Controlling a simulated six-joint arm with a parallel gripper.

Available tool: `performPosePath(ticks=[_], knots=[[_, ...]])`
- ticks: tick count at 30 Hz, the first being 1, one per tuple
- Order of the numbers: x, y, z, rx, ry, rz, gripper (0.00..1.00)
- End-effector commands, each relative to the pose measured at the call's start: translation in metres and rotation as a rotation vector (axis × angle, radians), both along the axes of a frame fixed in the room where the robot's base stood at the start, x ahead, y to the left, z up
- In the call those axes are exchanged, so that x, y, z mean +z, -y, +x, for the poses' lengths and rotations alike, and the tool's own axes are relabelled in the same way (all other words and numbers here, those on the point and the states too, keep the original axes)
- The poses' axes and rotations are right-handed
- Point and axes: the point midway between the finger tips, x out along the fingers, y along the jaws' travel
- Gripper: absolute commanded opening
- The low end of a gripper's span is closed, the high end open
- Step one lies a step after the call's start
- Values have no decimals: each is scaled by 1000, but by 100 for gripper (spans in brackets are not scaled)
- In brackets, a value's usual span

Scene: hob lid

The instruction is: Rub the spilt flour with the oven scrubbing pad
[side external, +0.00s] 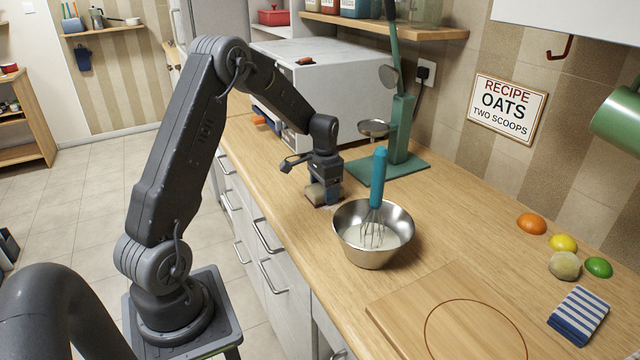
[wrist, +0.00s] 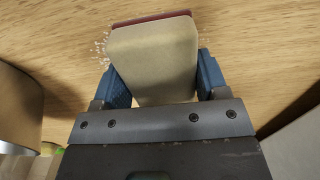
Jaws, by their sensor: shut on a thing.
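The oven scrubbing pad (wrist: 152,55) is a beige block with a dark red layer along its far edge. My gripper (wrist: 153,85) is shut on it, with one blue finger on each side. In the side external view my gripper (side external: 325,188) points down and holds the pad (side external: 315,194) low at the counter, left of the steel bowl. I cannot tell for sure if the pad touches the wood. The spilt flour (wrist: 102,45) shows as white specks beside the pad's left edge in the wrist view. The pad may hide more of it.
A steel bowl (side external: 350,245) with a blue-handled whisk (side external: 379,180) stands close to the right of my gripper. A green stand (side external: 402,130) and a white oven-like box (side external: 345,80) are behind. A cutting board (side external: 400,315) lies in front. The counter's front edge is near.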

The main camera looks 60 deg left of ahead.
Motion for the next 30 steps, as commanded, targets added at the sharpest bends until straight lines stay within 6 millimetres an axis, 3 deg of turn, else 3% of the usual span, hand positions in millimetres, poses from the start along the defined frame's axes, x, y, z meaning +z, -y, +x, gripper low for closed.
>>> performPosePath(ticks=[22, 30], knots=[[-1, 69, -1, -2, -3, -1, 45], [-1, 44, -1, 2, -2, -1, 45]])
